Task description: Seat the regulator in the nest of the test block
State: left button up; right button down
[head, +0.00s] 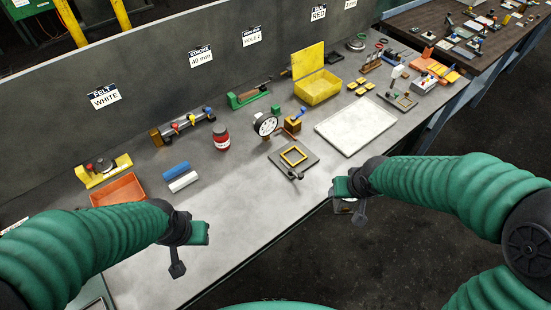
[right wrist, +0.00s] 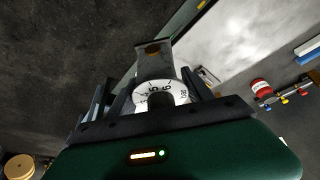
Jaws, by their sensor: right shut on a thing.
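The regulator, with a white numbered dial (right wrist: 160,94), is held between the dark fingers of my right gripper (right wrist: 152,84) in the right wrist view. In the head view my right gripper (head: 345,197) is at the bench's front edge, and only a small part of the held thing shows beneath it. What looks like the test block is a dark plate with a yellow square frame (head: 294,156) and a small clamp at its front, to the left of my right gripper. The frame looks empty. My left gripper (head: 191,247) hangs above the bench's near left; its fingertips are unclear.
A round gauge (head: 265,124), a red jar (head: 221,138) and a wooden block (head: 292,124) stand behind the plate. A white tray (head: 356,127) lies to its right. Blue and white bars (head: 182,181) lie to the left. The bench front between my grippers is clear.

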aim_at(294, 157)
jog(key=i+l+u, duration=0.1)
jog(key=u, duration=0.4)
jog(key=i+l+u, duration=0.1)
jog(key=l+u, duration=0.2)
jog(key=u, duration=0.2)
jog(key=l+u, duration=0.25)
jog(key=u, duration=0.25)
jog(key=l+u, duration=0.25)
jog(key=u, duration=0.25)
